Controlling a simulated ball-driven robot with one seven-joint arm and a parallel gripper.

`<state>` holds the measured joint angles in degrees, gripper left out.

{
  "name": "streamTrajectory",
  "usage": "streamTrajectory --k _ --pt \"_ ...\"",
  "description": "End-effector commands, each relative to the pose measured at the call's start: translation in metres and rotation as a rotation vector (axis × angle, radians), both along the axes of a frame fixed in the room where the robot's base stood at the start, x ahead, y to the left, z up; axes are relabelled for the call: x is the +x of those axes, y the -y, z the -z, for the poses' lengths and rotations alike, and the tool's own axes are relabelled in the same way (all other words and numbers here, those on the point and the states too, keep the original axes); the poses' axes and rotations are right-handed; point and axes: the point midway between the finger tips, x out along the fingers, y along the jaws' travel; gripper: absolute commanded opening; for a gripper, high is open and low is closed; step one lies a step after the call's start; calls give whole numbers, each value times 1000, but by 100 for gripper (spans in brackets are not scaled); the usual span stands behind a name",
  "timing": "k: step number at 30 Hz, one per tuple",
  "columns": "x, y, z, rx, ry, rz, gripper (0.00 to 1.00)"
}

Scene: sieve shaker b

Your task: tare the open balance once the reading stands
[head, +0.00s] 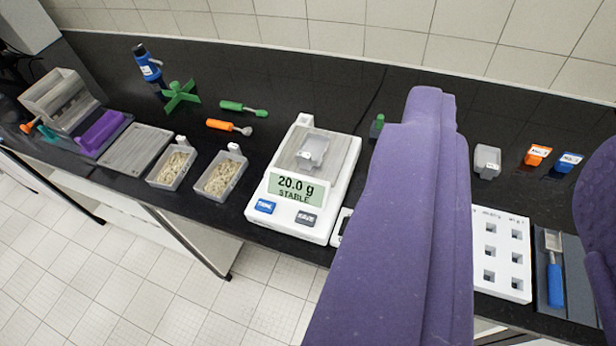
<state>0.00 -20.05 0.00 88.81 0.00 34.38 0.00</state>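The white open balance (335,195) stands on the black bench left of my gripper. Its green display (296,189) reads 20.0 g with STABLE below. A blue button (265,207), its lettering looking like TARE, sits at the front left. A grey button (305,218) sits beside it. A small translucent grey vessel (312,148) stands on the pan.
Two trays of pale grains (172,168) (221,176) stand left of the balance. A small white device (342,226) beside it is partly hidden by my left finger. A white rack (503,255) and a blue-handled tool (555,280) lie at right. Tiled wall runs behind.

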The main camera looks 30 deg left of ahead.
Motion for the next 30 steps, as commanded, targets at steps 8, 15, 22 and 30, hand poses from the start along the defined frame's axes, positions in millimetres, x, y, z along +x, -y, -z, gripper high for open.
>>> streamTrajectory --k 8,15,22,30 --pt "0 0 0 0 0 0 43" --pt "0 0 0 0 0 0 4" --pt "0 0 0 0 0 0 0" --pt "0 0 0 0 0 0 0"
